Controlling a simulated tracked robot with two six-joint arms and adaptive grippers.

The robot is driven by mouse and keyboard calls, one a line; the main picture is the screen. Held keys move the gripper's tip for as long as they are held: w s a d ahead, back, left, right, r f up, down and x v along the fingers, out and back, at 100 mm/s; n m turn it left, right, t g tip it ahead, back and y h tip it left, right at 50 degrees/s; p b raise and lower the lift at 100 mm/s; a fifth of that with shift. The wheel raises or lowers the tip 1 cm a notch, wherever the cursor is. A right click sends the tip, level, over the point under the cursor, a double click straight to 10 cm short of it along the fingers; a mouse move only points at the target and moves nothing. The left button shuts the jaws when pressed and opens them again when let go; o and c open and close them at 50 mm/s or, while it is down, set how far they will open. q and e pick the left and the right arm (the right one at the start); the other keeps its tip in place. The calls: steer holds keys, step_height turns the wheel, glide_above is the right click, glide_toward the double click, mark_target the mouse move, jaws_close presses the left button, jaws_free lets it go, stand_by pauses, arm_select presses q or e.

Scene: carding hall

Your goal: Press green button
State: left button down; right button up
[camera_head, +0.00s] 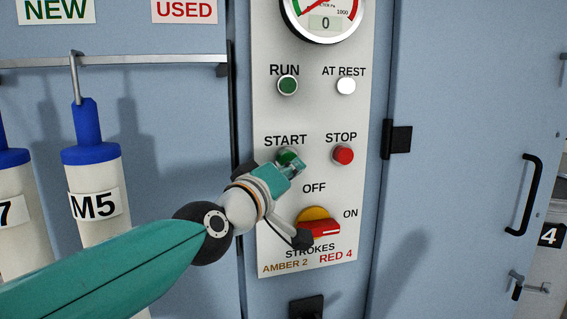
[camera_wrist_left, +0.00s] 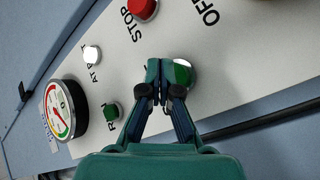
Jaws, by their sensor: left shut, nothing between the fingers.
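The green START button (camera_head: 286,154) sits on the pale control panel (camera_head: 330,110), under its START label. In the head view my left gripper (camera_head: 294,166) is in front of the button and partly covers it. In the left wrist view the green button (camera_wrist_left: 182,74) shows right beside the shut fingertips (camera_wrist_left: 155,76). The fingertips overlap one edge of the button there; I cannot tell whether they touch it. My left gripper is shut and empty. My right gripper is in neither view.
The red STOP button (camera_head: 343,155) is right of START. A green RUN lamp (camera_head: 288,86) and white AT REST lamp (camera_head: 346,86) are above. A red switch (camera_head: 320,229) is below. The gauge (camera_head: 322,16) reads 0. Blue-capped M5 tube (camera_head: 93,180) hangs left.

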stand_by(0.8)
arm_select(q)
steer(key=shift+w+r+b, duration=0.15)
steer(key=shift+w+b, duration=0.35)
steer(key=shift+b, duration=0.35)
steer(key=shift+w+a, duration=0.1)
steer(key=shift+w, duration=0.05)
steer(key=shift+b, duration=0.35)
